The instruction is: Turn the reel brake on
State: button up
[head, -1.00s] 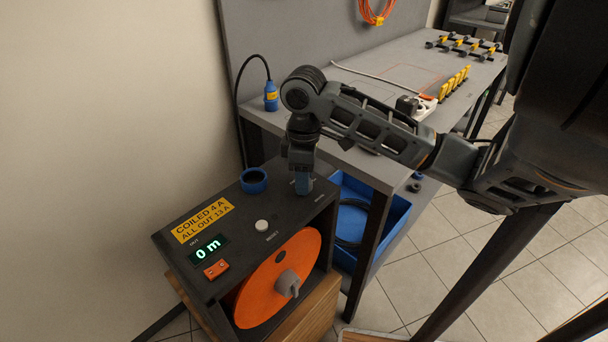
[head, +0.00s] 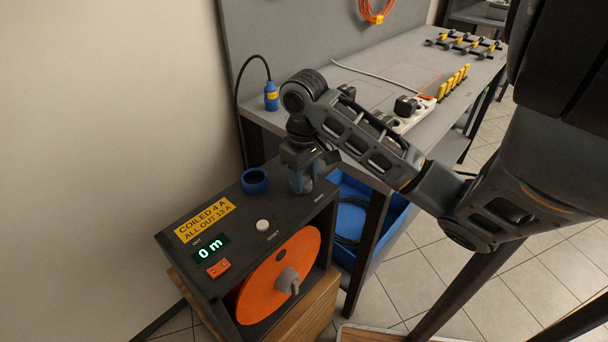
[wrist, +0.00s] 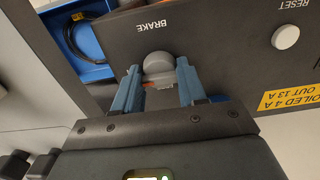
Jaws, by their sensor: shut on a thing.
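My gripper (head: 302,184) points down at the far end of the box's top. In the wrist view its blue fingers (wrist: 157,84) stand on either side of the round grey brake knob (wrist: 158,64), shut on it. The "BRAKE" label (wrist: 153,26) lies beside the knob. In the head view the knob is mostly hidden by the fingers, and I cannot read the brake's setting.
A blue ring socket (head: 254,181), a white reset button (head: 263,225), an orange switch (head: 219,269) and a display reading "0 m" (head: 210,250) are on the box top. The bench (head: 365,170) and a blue bin (head: 352,216) are close on the right.

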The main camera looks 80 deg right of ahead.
aim_at(304, 178)
dwell(0.4)
jog(key=o, duration=1.1)
jog(key=shift+c, duration=0.2)
jog(key=shift+r+p, duration=1.25)
jog(key=shift+r, duration=2.65)
